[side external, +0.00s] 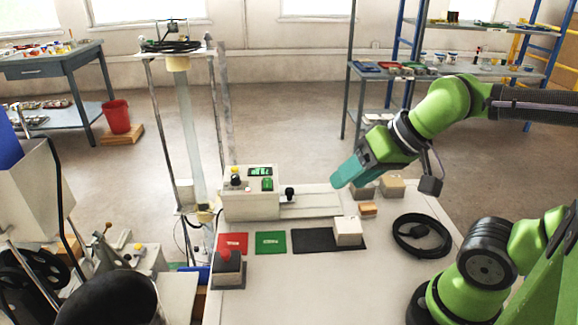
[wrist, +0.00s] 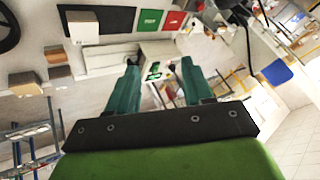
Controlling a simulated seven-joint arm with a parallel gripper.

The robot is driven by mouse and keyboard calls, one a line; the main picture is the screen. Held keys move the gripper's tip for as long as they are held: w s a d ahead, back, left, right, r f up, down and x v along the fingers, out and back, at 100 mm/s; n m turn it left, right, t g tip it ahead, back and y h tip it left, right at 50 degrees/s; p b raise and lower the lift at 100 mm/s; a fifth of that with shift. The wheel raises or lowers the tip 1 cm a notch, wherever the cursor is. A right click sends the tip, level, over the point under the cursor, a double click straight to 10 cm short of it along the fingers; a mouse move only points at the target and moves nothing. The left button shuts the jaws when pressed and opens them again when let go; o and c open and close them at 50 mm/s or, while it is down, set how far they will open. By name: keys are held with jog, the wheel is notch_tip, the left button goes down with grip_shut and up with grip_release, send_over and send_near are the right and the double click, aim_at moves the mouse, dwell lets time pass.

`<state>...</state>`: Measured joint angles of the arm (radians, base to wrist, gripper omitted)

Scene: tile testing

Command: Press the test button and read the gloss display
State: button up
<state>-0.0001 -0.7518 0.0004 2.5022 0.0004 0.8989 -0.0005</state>
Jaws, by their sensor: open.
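The white tester box (side external: 250,205) stands at the back left of the white table. Its top panel carries a dark display (side external: 261,171) with green marks too small to read, a green button (side external: 267,184) below it, and a dark knob (side external: 236,181) at the left. My gripper (side external: 342,182) has teal fingers and is raised to the right of the box, apart from it and pointing down-left. In the wrist view the fingers are spread with nothing between them, and the tester box (wrist: 160,49) with its green panel parts shows beyond the fingertips.
A rail with a black-knobbed lever (side external: 290,192) extends right from the box. In front lie a red card (side external: 232,243), a green card (side external: 270,242) and a black mat (side external: 312,241) bearing a pale block (side external: 347,229). A red-topped button post (side external: 227,270) stands front left; a black handwheel (side external: 422,235) lies right.

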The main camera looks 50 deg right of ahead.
grip_shut()
dwell(1.7)
